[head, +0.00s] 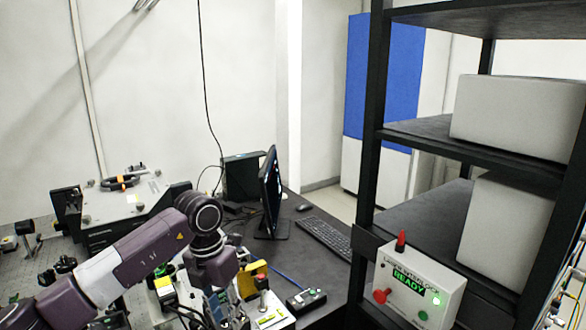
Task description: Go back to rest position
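My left arm comes in from the lower left, with purple and pale grey links. It bends at a dark round joint above the bench, and the wrist points down. My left gripper (222,300) is low in the picture among small bench parts. Its fingers are hard to separate from the clutter, so I cannot tell whether it is open or holds anything. My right gripper is not in view.
A white optical instrument (125,205) stands at left. A monitor (269,195) and keyboard (326,237) are on the dark desk. A small black switch box (306,300) lies near the front. A black shelf rack (372,150) carries a control box (420,290) reading READY.

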